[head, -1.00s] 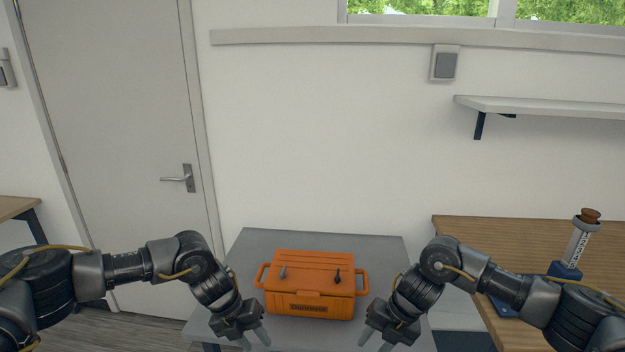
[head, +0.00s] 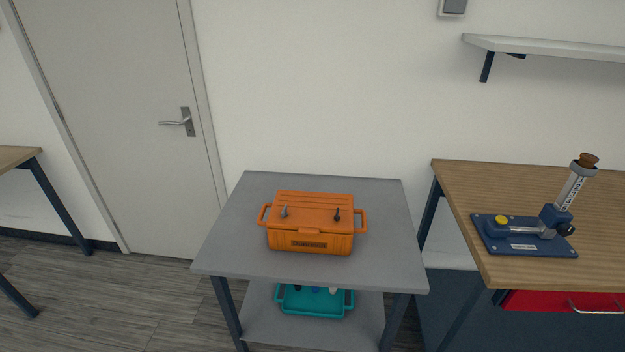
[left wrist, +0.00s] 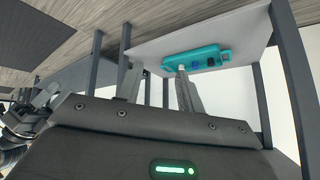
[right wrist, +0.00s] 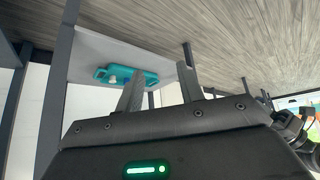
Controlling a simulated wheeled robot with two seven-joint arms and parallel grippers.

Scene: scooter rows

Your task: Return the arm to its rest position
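Neither of my arms shows in the head view. In the left wrist view my left gripper (left wrist: 158,90) has its two fingers apart with nothing between them close by. In the right wrist view my right gripper (right wrist: 160,85) also has its fingers spread and empty. Both wrist views look toward the lower shelf of the grey table, with its teal tray beyond the fingertips. The fingers appear apart from the shelf and tray.
An orange case (head: 311,222) sits shut on the grey table (head: 225,240). A teal tray (head: 314,301) with small items is on its lower shelf. A wooden workbench (head: 480,185) with a blue fixture (head: 520,245) stands right. A door (head: 120,110) is at left.

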